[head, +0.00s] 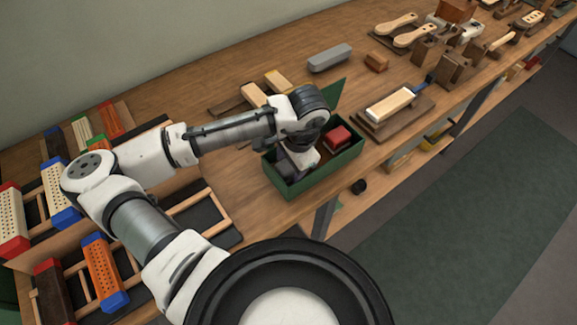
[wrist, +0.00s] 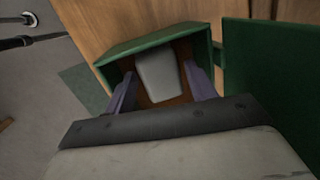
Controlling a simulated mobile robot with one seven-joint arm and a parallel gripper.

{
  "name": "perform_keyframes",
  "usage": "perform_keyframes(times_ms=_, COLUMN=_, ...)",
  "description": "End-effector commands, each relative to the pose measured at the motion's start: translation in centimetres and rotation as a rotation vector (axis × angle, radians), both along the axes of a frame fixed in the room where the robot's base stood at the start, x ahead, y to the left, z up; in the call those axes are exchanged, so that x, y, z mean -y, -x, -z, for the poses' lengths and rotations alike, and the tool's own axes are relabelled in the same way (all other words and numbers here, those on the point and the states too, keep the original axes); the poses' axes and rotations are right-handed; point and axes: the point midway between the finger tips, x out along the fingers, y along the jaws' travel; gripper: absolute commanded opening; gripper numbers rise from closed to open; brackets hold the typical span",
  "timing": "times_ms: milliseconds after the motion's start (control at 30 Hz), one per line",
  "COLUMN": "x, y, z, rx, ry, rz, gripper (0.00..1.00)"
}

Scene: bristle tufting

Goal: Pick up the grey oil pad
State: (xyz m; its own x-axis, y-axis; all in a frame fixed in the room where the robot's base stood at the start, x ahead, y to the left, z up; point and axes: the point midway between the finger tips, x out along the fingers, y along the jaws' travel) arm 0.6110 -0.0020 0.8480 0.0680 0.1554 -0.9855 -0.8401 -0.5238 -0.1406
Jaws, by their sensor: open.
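A grey pad (wrist: 158,75), which looks like the grey oil pad, lies inside a green box (head: 332,171) on the bench. The wrist view shows the box's green wall (wrist: 150,45) around it. My gripper (wrist: 160,72) reaches down into the box, open, with one purplish finger on each side of the pad. I cannot tell whether the fingers touch it. In the head view my gripper (head: 296,165) hides the pad and much of the box's inside. A red block (head: 337,138) sits in the box's right part.
The box's green lid (head: 328,97) stands open behind it. A long grey block (head: 330,57) lies farther back on the bench (head: 225,80). A pale block on a wooden base (head: 390,106) is to the right. Brush racks (head: 102,270) fill the left.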

Motion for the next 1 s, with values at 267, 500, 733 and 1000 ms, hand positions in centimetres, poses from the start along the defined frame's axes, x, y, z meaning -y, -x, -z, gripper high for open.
perform_keyframes(times_ms=267, x=0.0, y=0.0, z=0.0, rx=0.000, ry=0.000, rz=0.000, gripper=0.33)
perform_keyframes(times_ms=500, x=0.0, y=0.0, z=0.0, rx=0.000, ry=0.000, rz=0.000, gripper=0.20)
perform_keyframes(times_ms=733, x=0.0, y=0.0, z=-0.1, rx=0.000, ry=0.000, rz=0.000, gripper=0.20)
perform_keyframes(times_ms=1000, x=0.0, y=-0.1, z=-2.4, rx=0.001, ry=0.000, rz=0.000, gripper=0.10)
